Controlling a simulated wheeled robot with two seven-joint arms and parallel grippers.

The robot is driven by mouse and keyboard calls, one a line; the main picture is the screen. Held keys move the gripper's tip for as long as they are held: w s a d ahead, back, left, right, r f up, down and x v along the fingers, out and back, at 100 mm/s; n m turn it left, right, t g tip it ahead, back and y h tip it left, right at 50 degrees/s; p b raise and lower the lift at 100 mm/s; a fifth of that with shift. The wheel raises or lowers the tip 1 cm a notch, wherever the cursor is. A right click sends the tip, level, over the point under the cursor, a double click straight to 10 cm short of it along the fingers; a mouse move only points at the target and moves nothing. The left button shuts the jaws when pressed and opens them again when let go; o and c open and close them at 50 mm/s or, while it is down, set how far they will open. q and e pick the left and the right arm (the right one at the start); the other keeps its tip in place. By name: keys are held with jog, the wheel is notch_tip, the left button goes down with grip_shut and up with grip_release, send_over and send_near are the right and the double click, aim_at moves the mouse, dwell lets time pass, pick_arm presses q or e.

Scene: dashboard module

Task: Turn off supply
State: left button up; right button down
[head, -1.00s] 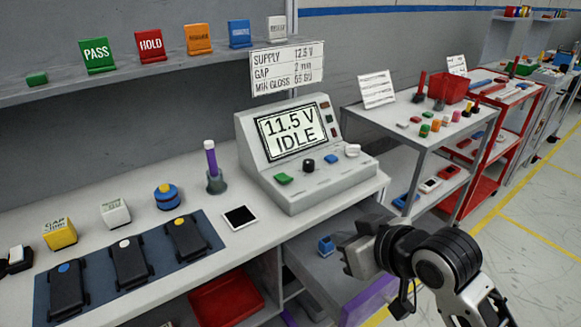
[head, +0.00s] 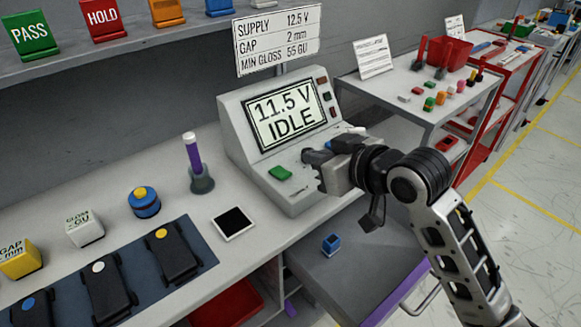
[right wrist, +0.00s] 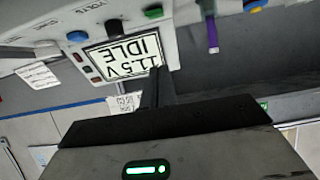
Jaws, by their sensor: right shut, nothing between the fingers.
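The grey supply unit (head: 296,203) stands on the bench, its screen (head: 285,114) reading "11.5 V IDLE". A green button (head: 280,173) shows at the left of its sloped panel. My right gripper (head: 312,160) is shut and empty over the panel, right of the green button, and hides the middle controls in the head view. In the right wrist view, the unit appears upside down with a black knob (right wrist: 114,26), a blue button (right wrist: 77,36) and the green button (right wrist: 153,12); the shut fingers (right wrist: 157,75) overlap the screen's edge. Contact cannot be told. My left gripper is out of view.
A sign (head: 276,40) above the unit reads supply 12.5 V. A grey cart (head: 400,105) stands to the right.

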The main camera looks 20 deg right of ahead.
send_over(290, 183)
jog(key=f, duration=0.1)
jog(key=w+f, duration=0.1)
jog(key=f, duration=0.1)
jog(key=shift+a+f+p, duration=0.1)
jog(key=shift+f+p, duration=0.2)
jog(key=f, duration=0.2)
jog(key=shift+s+f, duration=0.3)
jog(key=shift+f, duration=0.05)
jog(key=shift+s+d+f, duration=0.15)
jog(key=shift+d+f, duration=0.05)
jog(key=shift+f, duration=0.45)
jog(key=shift+f, duration=0.1)
